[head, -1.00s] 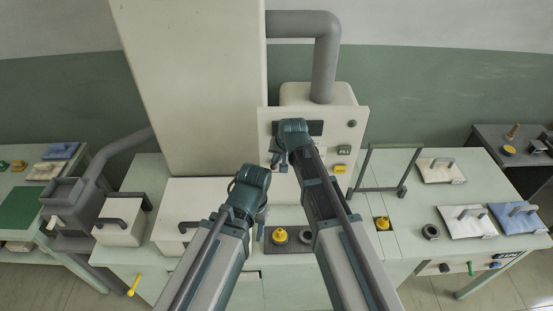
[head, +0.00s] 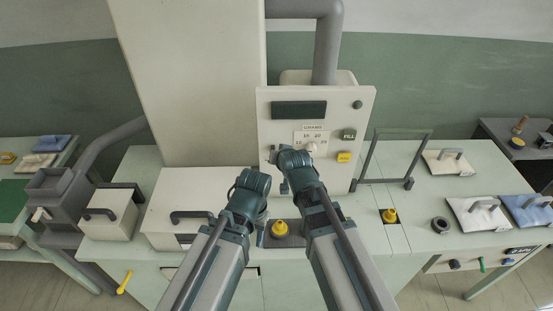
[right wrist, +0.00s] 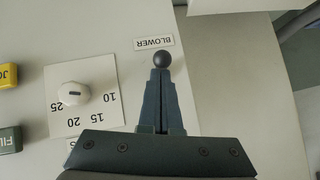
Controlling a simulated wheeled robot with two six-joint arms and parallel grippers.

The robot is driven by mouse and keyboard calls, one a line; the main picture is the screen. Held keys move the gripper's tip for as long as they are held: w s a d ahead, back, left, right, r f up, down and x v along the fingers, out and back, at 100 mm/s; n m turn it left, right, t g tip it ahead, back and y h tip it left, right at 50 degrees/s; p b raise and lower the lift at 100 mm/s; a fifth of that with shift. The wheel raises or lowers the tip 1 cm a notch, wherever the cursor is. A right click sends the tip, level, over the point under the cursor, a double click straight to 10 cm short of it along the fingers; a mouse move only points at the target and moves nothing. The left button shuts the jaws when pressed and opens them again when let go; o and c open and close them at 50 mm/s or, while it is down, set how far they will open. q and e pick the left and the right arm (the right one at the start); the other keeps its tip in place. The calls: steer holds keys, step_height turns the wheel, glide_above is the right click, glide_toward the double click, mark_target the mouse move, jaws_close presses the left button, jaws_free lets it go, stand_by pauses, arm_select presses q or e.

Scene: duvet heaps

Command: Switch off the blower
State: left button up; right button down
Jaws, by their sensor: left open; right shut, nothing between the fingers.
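The blower control is a dark ball-tipped knob (right wrist: 163,60) next to a BLOWER label (right wrist: 154,43) in the right wrist view. My right gripper (right wrist: 161,78) is shut and empty, its tips right at the ball; I cannot tell whether they touch. The knob sits on the cream control panel (head: 365,115). In the head view my right wrist is in front of the panel's lower left and hides most of that gripper. My left gripper (head: 261,230) is open and empty, low over the bench, left of a yellow knob.
The panel also holds a dark display (head: 299,110), a white dial (right wrist: 73,94), a green FILL button (head: 349,135) and a yellow JOG button (head: 344,158). A metal frame (head: 430,150) stands right of it. A yellow knob (head: 279,228) stands on the bench below.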

arm_select(q)
steer(key=shift+f+b, duration=0.65)
steer(key=shift+f, duration=0.1)
arm_select(e)
steer(key=shift+s+f, duration=0.2)
steer(key=shift+f, duration=0.6)
arm_select(q)
steer(key=shift+f, duration=0.1)
arm_select(e)
steer(key=shift+s+f, duration=0.15)
steer(key=shift+s, duration=0.1)
